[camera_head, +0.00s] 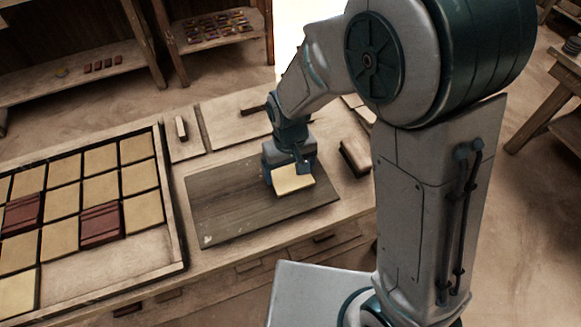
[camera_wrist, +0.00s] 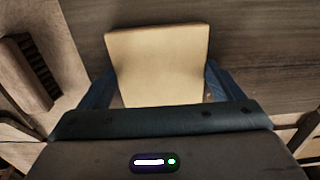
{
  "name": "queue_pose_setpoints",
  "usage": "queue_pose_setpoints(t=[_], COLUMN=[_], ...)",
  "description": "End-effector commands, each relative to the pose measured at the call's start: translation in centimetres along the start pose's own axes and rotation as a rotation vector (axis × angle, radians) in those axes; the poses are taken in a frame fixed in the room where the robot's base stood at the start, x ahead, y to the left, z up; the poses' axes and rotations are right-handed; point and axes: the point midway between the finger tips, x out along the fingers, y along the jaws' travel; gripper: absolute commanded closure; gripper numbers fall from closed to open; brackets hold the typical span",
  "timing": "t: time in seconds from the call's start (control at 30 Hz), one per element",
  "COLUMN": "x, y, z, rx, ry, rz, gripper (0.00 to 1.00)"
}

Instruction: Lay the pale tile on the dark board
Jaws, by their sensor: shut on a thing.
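The pale tile (camera_head: 294,180) is a flat cream square between the fingers of my gripper (camera_head: 288,172). In the wrist view the pale tile (camera_wrist: 158,62) fills the space between the two blue fingers of my gripper (camera_wrist: 161,85), which are shut on its sides. The dark board (camera_head: 228,205) is a grey-brown wooden slab on the table. The tile is over the right part of the board. I cannot tell whether it touches the board or is just above it. The dark board (camera_wrist: 262,65) also shows behind the tile in the wrist view.
A framed tray (camera_head: 176,220) at the left holds several pale tiles and two dark red ones (camera_head: 100,224). A brush (camera_head: 354,157) lies right of the board, and a small block (camera_head: 181,128) lies behind it. The left part of the board is bare. Shelves (camera_head: 215,32) stand behind.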

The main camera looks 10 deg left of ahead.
Motion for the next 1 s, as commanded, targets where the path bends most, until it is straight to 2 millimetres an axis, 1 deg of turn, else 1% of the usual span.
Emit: queue_pose_setpoints(t=[0.07, 0.1, 0.13, 0.17, 0.37, 0.47, 0.53, 0.67, 0.8, 0.9, 1.0], x=[0.4, 0.4, 0.3, 0.3, 0.2, -0.2, -0.9, -3.4, -6.6, -8.6, -10.3], y=[0.0, 0.0, 0.0, 0.0, 0.0, 0.0, 0.0, 0.0, 0.0, 0.0, 0.0], z=[0.0, 0.0, 0.0, 0.0, 0.0, 0.0, -0.1, -0.1, -0.1, -0.1, -0.1], rx=[0.0, 0.0, 0.0, 0.0, 0.0, 0.0, 0.001, 0.002, 0.001, 0.002, 0.002], ry=[0.001, 0.0, 0.0, 0.0, 0.0, 0.001, 0.005, 0.008, 0.008, 0.007, 0.005], rz=[0.0, 0.0, 0.0, 0.0, 0.0, 0.0, -0.001, -0.002, -0.001, -0.001, -0.001], gripper=[0.44, 0.1, 0.02, 0.0, 0.0, 0.0, 0.0, 0.0, 0.0, 0.0, 0.0])
